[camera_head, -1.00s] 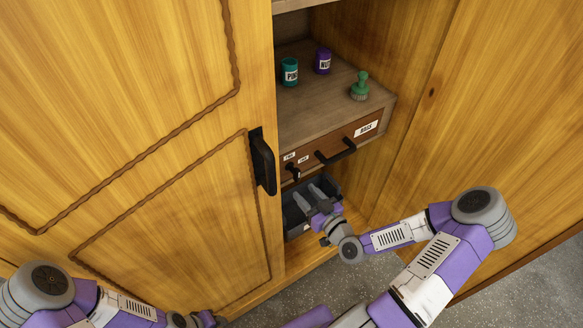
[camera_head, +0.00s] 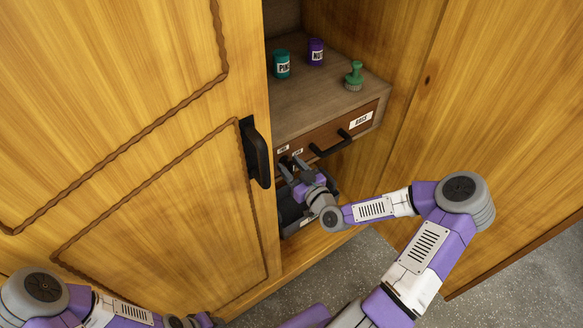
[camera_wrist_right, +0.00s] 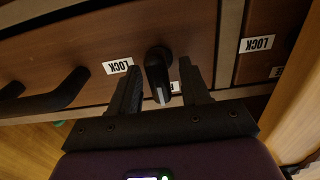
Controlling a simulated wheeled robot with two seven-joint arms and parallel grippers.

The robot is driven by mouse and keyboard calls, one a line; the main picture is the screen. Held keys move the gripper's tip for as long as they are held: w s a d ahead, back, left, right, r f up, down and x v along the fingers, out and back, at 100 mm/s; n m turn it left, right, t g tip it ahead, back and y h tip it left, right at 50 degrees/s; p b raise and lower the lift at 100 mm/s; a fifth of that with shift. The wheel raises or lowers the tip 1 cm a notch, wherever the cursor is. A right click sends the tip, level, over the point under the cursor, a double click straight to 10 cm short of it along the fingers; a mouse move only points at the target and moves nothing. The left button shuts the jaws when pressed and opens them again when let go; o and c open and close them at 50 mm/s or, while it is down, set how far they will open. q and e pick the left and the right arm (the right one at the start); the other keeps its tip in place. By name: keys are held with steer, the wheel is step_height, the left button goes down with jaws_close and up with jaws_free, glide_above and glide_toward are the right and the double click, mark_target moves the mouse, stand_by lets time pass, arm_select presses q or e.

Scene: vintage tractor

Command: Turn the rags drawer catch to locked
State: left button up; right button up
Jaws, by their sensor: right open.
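The rags drawer (camera_head: 333,131) is shut in the cabinet, with a RAGS label (camera_head: 361,120) and a black bar handle (camera_head: 330,145). Its catch (camera_wrist_right: 158,72) is a dark lever with a pale line at its tip, which points down in the upside-down right wrist view. A LOCK label (camera_wrist_right: 118,66) is to its left there; another label (camera_wrist_right: 175,87) is mostly hidden beside the tip. My right gripper (camera_wrist_right: 160,68) is open, one finger on each side of the catch. It also shows in the head view (camera_head: 291,165). My left gripper (camera_head: 205,319) is at the bottom edge, its fingers unclear.
A teal tin (camera_head: 281,65), a purple tin (camera_head: 316,52) and a green-handled brush (camera_head: 354,76) stand above the drawer. A dark bin (camera_head: 291,213) is below it. The cabinet door (camera_head: 160,200) with a black handle (camera_head: 256,152) is close on the left.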

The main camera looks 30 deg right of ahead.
steer(key=shift+c, duration=0.2)
jaws_close()
steer(key=shift+m, duration=0.3)
steer(key=m+p, duration=0.2)
steer(key=m, duration=0.1)
steer(key=shift+d, duration=0.1)
steer(key=m+p, duration=0.2)
steer(key=m, duration=0.3)
steer(key=shift+d+p, duration=0.1)
steer(key=shift+p, duration=0.2)
steer(key=m+p, duration=0.1)
steer(key=m, duration=0.3)
steer(key=shift+d+f+m, duration=0.1)
steer(key=shift+f+m, duration=0.05)
steer(key=shift+m, duration=0.15)
steer(key=shift+f+m+p, duration=0.15)
steer(key=shift+m+p, duration=0.6)
steer(key=shift+m, duration=1.55)
